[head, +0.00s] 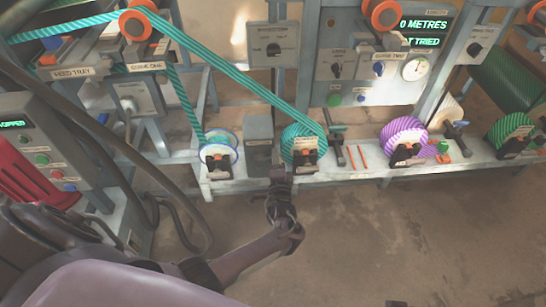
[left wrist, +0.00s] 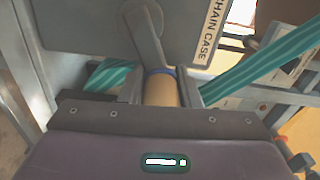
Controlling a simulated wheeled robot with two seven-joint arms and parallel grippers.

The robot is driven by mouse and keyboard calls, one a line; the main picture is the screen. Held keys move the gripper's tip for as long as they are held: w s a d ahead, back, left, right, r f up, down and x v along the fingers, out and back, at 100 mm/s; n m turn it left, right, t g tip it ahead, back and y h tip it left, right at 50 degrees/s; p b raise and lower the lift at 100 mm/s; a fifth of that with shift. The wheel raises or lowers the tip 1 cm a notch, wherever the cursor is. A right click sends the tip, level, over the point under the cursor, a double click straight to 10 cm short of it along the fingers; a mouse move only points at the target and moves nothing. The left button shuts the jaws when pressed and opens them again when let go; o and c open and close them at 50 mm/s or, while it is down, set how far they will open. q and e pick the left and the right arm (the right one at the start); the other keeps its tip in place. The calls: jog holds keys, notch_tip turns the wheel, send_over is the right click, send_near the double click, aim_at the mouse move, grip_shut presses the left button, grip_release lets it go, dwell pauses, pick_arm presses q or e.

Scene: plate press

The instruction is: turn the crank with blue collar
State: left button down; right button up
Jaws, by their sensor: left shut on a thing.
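The crank shows in the left wrist view as a grey arm (left wrist: 150,40) with a tan cylindrical handle (left wrist: 162,91). A blue collar (left wrist: 161,71) rings the handle where it meets the arm. My left gripper (head: 280,172) is at the front edge of the bench in the head view, in front of a grey box (head: 259,132). In the left wrist view its fingers (left wrist: 166,98) stand on both sides of the handle and are shut on it. In the head view the gripper hides the handle. My right gripper is not in view.
A grey plate marked CHAIN CASE (left wrist: 105,25) is close behind the handle. A teal striped band (head: 235,75) runs down to a teal roll (head: 300,140). A white-blue reel (head: 219,148) and a purple roll (head: 402,135) stand along the bench. The floor in front is clear.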

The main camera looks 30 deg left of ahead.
pick_arm(q)
jog(key=f+m, duration=0.1)
jog(key=m, duration=0.2)
jog(key=shift+w+f+m, duration=0.15)
jog(key=shift+f+m, duration=0.2)
jog(key=shift+m, duration=0.05)
notch_tip(320, 180, down, 3)
jog(key=m, duration=0.3)
jog(key=m+b, duration=0.1)
jog(key=m, duration=0.2)
jog(key=shift+a+r+b, duration=0.1)
jog(key=shift+r+b, duration=0.1)
jog(key=shift+b, duration=0.1)
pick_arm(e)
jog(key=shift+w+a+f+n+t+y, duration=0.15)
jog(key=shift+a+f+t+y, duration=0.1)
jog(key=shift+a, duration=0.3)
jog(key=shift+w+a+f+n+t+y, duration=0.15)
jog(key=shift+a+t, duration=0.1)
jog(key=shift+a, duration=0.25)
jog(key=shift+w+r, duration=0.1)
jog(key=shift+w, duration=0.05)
pick_arm(q)
jog(key=c, duration=1.1)
grip_release()
jog(key=shift+f, duration=0.1)
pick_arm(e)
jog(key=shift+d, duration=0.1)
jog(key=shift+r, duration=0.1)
